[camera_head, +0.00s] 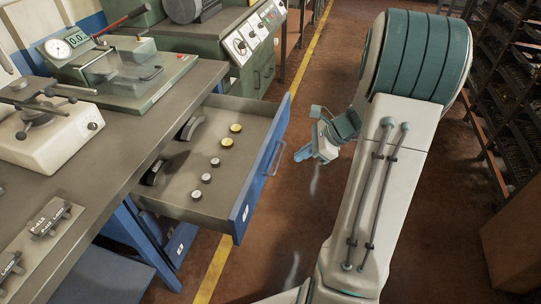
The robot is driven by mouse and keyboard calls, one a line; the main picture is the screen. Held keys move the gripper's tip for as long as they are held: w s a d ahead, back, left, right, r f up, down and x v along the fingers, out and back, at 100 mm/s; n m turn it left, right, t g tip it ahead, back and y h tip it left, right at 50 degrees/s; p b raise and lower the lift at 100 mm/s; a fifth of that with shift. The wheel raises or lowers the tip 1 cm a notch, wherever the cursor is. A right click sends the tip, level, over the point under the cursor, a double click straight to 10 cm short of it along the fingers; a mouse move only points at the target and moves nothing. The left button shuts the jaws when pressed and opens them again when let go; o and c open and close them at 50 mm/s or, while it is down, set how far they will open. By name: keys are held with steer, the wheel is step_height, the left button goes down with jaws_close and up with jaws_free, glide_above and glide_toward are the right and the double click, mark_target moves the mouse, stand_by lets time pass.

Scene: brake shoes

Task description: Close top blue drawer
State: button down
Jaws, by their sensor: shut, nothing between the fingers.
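The top blue drawer (240,211) is pulled out from under the grey workbench, with its blue front and handle (277,158) facing right. Inside it lie dark curved brake shoes (190,128) near the bench edge and several small round pieces (215,162), some yellow and some white. My gripper (302,155) is shut and holds nothing. In the picture it is just right of the drawer front and close to the handle. I cannot tell whether it touches the handle.
The grey workbench (125,140) carries a device with a dial (60,50) and a white fixture (45,135). A green machine (245,40) stands behind. Racks (510,90) line the right. A yellow line (312,50) crosses the brown floor, which is open right of the drawer.

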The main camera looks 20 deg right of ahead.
steer(key=w+d+f+m, duration=0.1)
steer(key=d+m, duration=0.1)
steer(key=d, duration=0.1)
steer(key=t+b, duration=0.1)
steer(key=b, duration=0.1)
glide_toward(265, 165)
step_height(265, 165, down, 4)
steer(key=a, duration=0.1)
steer(key=w+a, duration=0.1)
steer(key=shift+w+a+m, duration=0.15)
steer(key=shift+a+m, duration=0.15)
steer(key=shift+a, duration=0.05)
steer(key=shift+w+a, duration=0.3)
steer(key=shift+a, duration=0.05)
